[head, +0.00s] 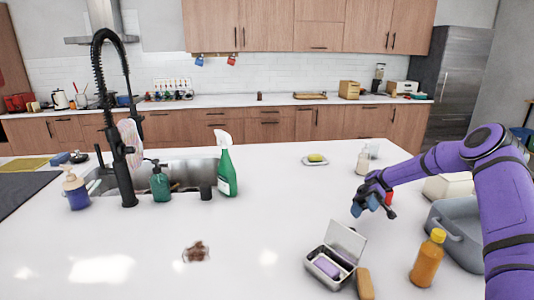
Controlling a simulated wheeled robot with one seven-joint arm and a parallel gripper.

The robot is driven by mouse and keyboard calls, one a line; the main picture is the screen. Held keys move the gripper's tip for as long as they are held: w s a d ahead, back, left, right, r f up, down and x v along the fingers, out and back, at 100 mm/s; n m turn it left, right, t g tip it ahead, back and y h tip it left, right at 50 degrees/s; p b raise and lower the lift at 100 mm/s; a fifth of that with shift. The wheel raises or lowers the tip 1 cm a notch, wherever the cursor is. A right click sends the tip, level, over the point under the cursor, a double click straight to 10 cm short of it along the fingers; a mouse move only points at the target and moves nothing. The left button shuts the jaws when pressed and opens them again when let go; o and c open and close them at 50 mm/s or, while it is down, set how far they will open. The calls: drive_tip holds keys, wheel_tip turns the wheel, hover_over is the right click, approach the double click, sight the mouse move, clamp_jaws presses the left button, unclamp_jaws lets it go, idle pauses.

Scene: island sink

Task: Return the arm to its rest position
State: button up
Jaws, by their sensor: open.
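My gripper (374,210) is at the right of the head view, over the white counter, at the end of my bent purple arm. It points down toward the counter with its fingers apart. I see nothing held between them. A small red item (389,198) shows beside it, partly hidden. An open metal box (327,267) with a raised lid stands nearer, below the gripper in the picture. A purple block (327,268) lies inside the box.
An orange bottle (428,260), a tan block (365,283) and a grey basin (452,232) stand near my arm. A green spray bottle (226,172) stands by the sink and black faucet (127,175). A brown patch (196,252) lies on the otherwise clear middle counter.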

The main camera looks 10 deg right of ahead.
drive_tip(key=s+a+r+m+t+h, duration=0.2)
drive_tip(key=s+a+r+m+h, duration=0.15)
drive_tip(key=r, duration=0.35)
drive_tip(key=s+a+r+m+t+h, duration=0.3)
drive_tip(key=s+r, duration=0.2)
drive_tip(key=r, duration=0.3)
drive_tip(key=s+a+r+m+t+h, duration=0.2)
drive_tip(key=s+a+r+m+h, duration=0.15)
drive_tip(key=r, duration=0.35)
drive_tip(key=s+r+m+t+h, duration=0.1)
drive_tip(key=s+r+m+t, duration=0.3)
drive_tip(key=s, duration=0.7)
drive_tip(key=s+r+m+t, duration=0.4)
drive_tip(key=s+t, duration=0.3)
drive_tip(key=s, duration=0.5)
drive_tip(key=shift+d+h, duration=0.15)
drive_tip(key=shift+h, duration=0.25)
